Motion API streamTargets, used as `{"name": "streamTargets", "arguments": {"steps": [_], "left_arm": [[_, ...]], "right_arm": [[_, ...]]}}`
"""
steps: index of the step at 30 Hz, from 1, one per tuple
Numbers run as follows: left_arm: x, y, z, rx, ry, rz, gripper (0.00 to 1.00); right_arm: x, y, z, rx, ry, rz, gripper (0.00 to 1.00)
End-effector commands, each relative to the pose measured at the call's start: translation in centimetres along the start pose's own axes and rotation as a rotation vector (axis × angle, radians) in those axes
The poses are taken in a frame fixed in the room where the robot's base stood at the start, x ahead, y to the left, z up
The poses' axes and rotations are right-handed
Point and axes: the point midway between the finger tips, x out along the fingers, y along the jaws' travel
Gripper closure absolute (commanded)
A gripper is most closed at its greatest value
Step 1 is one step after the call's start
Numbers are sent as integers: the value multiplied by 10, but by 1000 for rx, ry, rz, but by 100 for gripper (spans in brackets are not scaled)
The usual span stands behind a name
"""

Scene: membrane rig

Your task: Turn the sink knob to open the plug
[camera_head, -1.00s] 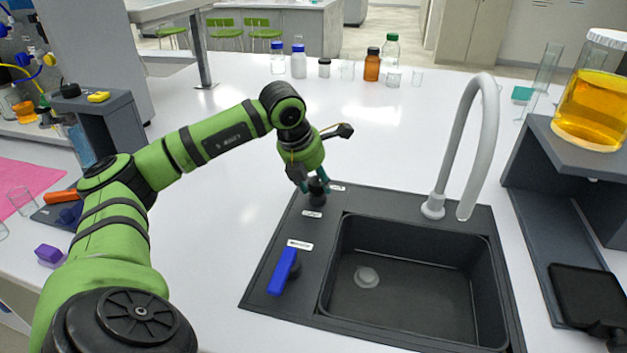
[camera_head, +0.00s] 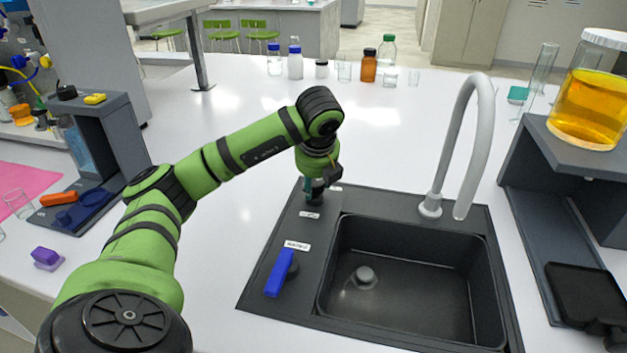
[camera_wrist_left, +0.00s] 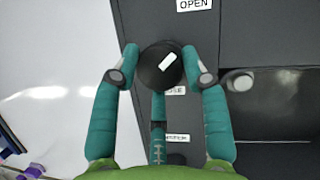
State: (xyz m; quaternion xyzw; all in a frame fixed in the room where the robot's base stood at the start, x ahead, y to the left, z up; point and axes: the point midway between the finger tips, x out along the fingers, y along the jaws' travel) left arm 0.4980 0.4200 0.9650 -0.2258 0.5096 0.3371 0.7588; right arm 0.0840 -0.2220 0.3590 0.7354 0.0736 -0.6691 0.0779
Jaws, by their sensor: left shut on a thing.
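The round black sink knob (camera_wrist_left: 157,72) sits on the dark panel left of the sink basin. In the left wrist view its white mark points up and to the right. The OPEN label (camera_wrist_left: 195,4) is above it, and another label (camera_wrist_left: 175,90) below is partly hidden. My left gripper (camera_head: 314,188) points down at the panel's back left. Its teal fingers (camera_wrist_left: 160,70) are closed around the knob's sides. The grey plug (camera_head: 364,273) is in the basin's left part and appears to stand slightly above the floor. My right gripper is out of view.
A blue lever (camera_head: 279,273) is on the panel in front of the knob. A tall white faucet (camera_head: 471,130) stands behind the basin (camera_head: 430,295). A shelf with a yellow-filled jar (camera_head: 590,105) is at right.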

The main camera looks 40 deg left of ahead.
Motion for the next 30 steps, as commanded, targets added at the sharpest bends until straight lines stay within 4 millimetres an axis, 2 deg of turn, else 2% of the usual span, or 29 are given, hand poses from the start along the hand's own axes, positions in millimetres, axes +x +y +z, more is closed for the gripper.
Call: {"name": "streamTargets", "arguments": {"steps": [1, 21, 22, 23, 30], "left_arm": [[-4, -2, 6, -26, -17, -9, 88], [-5, -1, 7, -82, -18, 15, 88], [-5, -1, 7, -82, -18, 15, 43], [-5, -1, 7, -82, -18, 15, 33], [-3, 0, 4, -75, -11, 22, 33]], "right_arm": [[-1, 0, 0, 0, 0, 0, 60], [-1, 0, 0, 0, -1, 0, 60], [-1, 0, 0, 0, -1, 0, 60], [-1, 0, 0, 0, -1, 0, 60], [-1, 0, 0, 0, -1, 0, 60]]}}
